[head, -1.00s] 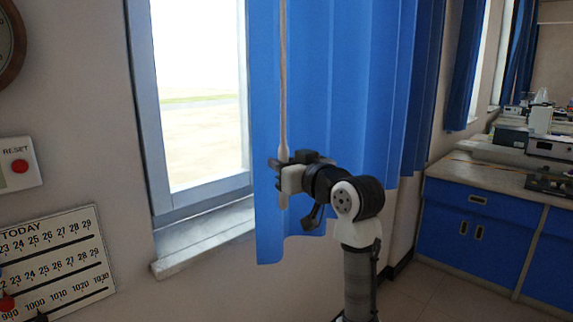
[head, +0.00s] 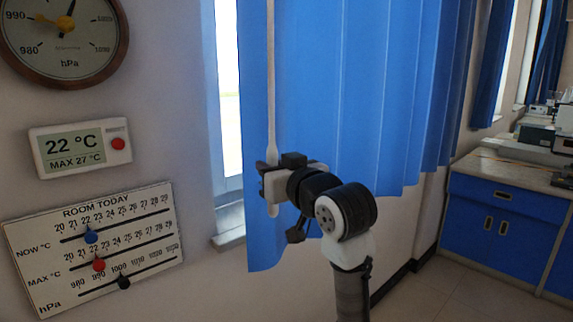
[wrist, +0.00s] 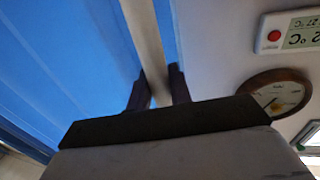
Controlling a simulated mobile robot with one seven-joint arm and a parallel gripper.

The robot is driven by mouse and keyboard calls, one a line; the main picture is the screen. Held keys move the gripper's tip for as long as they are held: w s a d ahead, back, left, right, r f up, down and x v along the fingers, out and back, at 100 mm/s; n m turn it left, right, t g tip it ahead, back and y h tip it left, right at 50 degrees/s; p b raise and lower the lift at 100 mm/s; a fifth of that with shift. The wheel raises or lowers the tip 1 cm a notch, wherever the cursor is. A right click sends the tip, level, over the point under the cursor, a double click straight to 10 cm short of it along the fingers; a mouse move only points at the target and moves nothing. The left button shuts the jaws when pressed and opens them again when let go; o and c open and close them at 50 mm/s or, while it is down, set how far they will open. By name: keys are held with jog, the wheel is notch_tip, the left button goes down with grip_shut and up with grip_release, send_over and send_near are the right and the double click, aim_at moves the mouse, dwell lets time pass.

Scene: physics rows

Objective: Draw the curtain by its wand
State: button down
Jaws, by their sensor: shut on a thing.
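The blue curtain (head: 345,100) hangs in folds across most of the window; its left edge leaves only a narrow strip of bright window glass (head: 229,110). The pale wand (head: 271,90) hangs upright along the curtain's left edge. My gripper (head: 268,180) is shut on the wand near its lower end, and the wand's tip shows just below the fingers. In the wrist view the wand (wrist: 147,45) runs between the two dark fingers (wrist: 157,90), with the curtain (wrist: 60,60) beside it.
On the wall to the left are a round barometer (head: 63,35), a thermometer display (head: 80,147) and a ROOM TODAY slider board (head: 95,245). The window sill (head: 230,222) sticks out below the glass. Blue cabinets with a worktop (head: 510,173) stand at the right.

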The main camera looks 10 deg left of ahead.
jog(key=shift+s+a, duration=0.7)
jog(key=shift+s, duration=0.2)
jog(key=shift+s+a, duration=0.65)
jog(key=shift+s, duration=0.25)
jog(key=c, duration=1.3)
grip_release()
jog(key=shift+s+a, duration=0.1)
jog(key=shift+s, duration=0.05)
jog(key=b+v, duration=0.2)
jog(key=v, duration=1.2)
jog(key=shift+b, duration=0.4)
